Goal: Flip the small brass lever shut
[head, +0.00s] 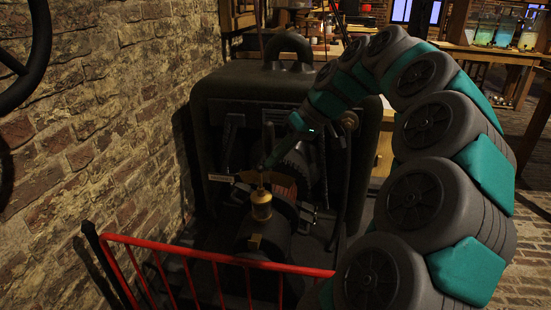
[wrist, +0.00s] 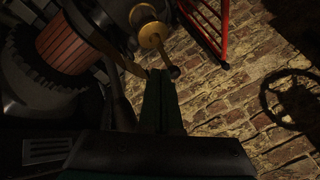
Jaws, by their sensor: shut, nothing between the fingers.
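A brass oil cup (head: 261,206) stands upright on the dark machine in the middle of the head view, with a thin stem rising from its top. In the wrist view the brass cup (wrist: 152,36) is at the top centre. A small brass lever (wrist: 164,58) runs from it and ends in a dark round knob. My gripper (wrist: 160,76) is shut and empty, its dark green fingertips close to that knob. I cannot tell whether they touch. In the head view my gripper (head: 266,164) comes in from the upper right, just above the cup, its tips dark and hard to make out.
The machine's dark housing (head: 250,85) with an arched handle stands behind. A copper-coloured winding (wrist: 68,42) is left of the cup. A red railing (head: 215,258) crosses in front. A brick wall (head: 95,115) closes the left side. A handwheel (head: 40,45) hangs at upper left.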

